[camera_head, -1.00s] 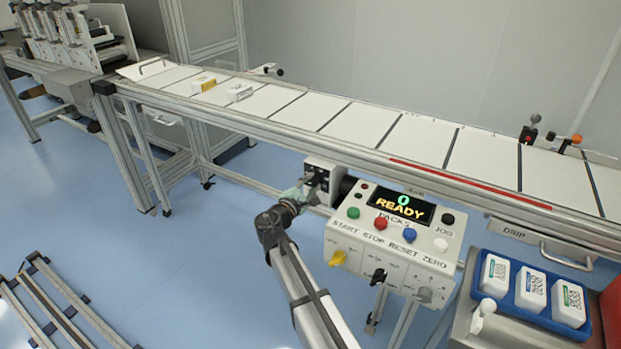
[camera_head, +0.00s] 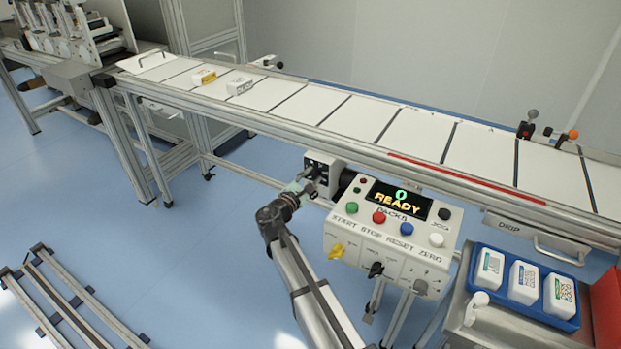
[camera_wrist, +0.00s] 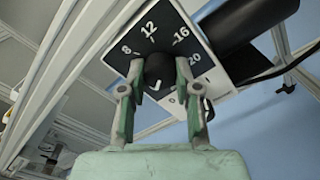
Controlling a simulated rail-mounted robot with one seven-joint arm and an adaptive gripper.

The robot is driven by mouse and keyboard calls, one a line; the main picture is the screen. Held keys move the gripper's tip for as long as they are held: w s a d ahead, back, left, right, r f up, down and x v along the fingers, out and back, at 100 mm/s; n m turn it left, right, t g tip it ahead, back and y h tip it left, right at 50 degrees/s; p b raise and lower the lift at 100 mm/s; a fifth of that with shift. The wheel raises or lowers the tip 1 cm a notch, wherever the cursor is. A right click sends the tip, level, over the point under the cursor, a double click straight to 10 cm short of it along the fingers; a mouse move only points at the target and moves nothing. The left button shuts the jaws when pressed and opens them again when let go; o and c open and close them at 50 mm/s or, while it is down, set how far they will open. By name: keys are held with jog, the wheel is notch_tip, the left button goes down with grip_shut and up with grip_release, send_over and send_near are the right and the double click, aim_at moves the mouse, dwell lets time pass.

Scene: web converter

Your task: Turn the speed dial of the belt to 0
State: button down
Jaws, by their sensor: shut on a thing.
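The speed dial (camera_wrist: 158,72) is a dark round knob on a black scale plate (camera_wrist: 128,57) with white figures; 8, 12, 16 and 20 show. My gripper (camera_wrist: 160,92) is shut on the dial, with one finger on each side of it. A white mark shows on the lower part of the knob; I cannot tell which figure it points at. In the head view my gripper (camera_head: 308,186) reaches the dial's box (camera_head: 324,172) under the belt (camera_head: 355,120), and the dial itself is mostly hidden there.
A control panel (camera_head: 385,236) with coloured buttons, switches and a display (camera_head: 400,199) reading 0 READY stands right of my gripper. A dark cylinder (camera_wrist: 245,25) sits beside the dial plate. A blue tray (camera_head: 478,285) holds white bottles.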

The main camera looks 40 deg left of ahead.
jog(key=c, duration=0.8)
grip_release()
jog(key=shift+w, duration=0.1)
jog(key=s, duration=0.4)
jog(key=s+d, duration=0.1)
jog(key=s, duration=0.7)
jog(key=shift+d, duration=0.4)
